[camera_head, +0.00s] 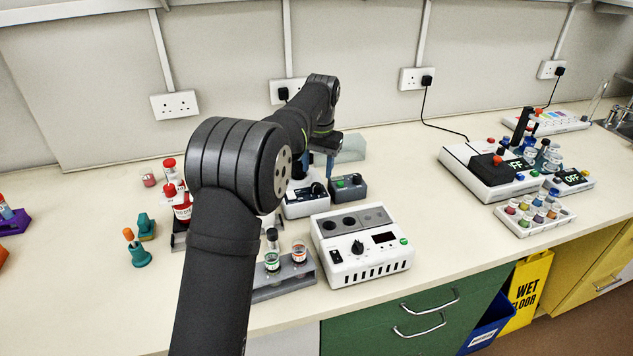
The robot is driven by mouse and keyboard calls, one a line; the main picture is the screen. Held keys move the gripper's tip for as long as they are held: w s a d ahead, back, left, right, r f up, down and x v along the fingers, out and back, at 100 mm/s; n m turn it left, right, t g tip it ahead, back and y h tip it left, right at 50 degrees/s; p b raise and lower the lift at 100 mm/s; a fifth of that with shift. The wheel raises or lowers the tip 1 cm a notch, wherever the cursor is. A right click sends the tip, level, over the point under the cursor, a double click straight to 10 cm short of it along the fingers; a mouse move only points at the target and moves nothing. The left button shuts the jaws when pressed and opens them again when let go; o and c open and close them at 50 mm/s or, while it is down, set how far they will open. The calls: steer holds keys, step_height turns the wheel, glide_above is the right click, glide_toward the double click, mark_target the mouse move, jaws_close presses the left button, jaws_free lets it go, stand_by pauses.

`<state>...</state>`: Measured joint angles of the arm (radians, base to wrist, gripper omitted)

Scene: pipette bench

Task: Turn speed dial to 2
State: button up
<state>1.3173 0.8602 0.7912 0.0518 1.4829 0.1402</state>
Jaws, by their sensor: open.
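My gripper (325,163) is at the end of my dark arm, pointing down above a small white device (305,207) and beside a small dark grey box (348,189). Its jaws are open and partly hidden by my arm. The white device has a dark knob on its front right; I cannot read its markings. The grey box carries small round controls. A larger white block unit (362,270) in front has a black dial (357,247), a dark display and a green button. I cannot tell which knob is the speed dial, nor any dial's number.
A grey rack (285,287) with vials stands left of the block unit. Red-capped bottles (182,204) and a teal stand (140,256) are further left. A white unit reading OFF (487,177) and a colored vial rack (535,219) stand right. The bench between is clear.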

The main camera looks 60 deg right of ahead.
mark_target(317, 185)
steer(key=shift+w+f, duration=0.15)
steer(key=shift+f, duration=2.6)
steer(key=c, duration=1)
steer(key=shift+n, duration=0.4)
steer(key=n, duration=0.4)
steer(key=shift+n, duration=0.3)
steer(key=n, duration=0.4)
steer(key=shift+d, duration=0.1)
steer(key=shift+n, duration=0.3)
